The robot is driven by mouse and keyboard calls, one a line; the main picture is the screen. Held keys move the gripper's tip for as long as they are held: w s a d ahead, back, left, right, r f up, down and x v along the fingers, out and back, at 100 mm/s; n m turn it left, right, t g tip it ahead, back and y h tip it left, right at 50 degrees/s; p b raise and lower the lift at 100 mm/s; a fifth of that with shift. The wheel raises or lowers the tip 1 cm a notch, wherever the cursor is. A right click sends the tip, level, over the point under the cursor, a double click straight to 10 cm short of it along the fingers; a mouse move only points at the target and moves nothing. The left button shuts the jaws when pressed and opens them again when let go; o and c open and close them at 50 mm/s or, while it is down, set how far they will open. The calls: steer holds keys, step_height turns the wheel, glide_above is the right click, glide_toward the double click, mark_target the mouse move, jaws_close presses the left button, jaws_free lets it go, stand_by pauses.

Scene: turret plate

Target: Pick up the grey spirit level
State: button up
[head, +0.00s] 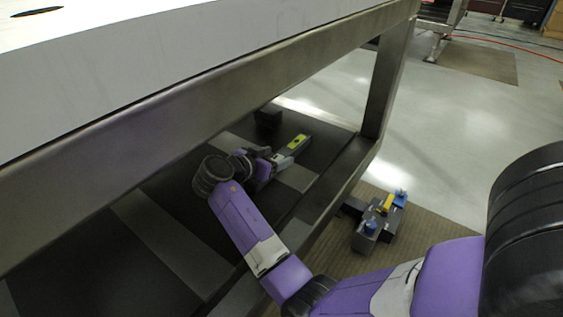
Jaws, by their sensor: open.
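The grey spirit level (298,142), with a yellow-green panel, lies on the dark lower shelf under the table. My gripper (274,160) is open at the near end of the level, at the end of my purple arm. The wrist and gripper hide part of the level's near end. I cannot tell whether the fingers touch it or sit around it.
The tabletop (150,55) with its metal frame is above my arm. A table leg (388,80) stands right of the level. A dark block (372,240) with blue and yellow parts is on the floor mat (432,225). A dark box (268,117) is behind the level.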

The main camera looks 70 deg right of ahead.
mark_target(282, 154)
steer(key=b+x, duration=0.1)
steer(key=x, duration=0.2)
steer(key=shift+f, duration=0.15)
jaws_close()
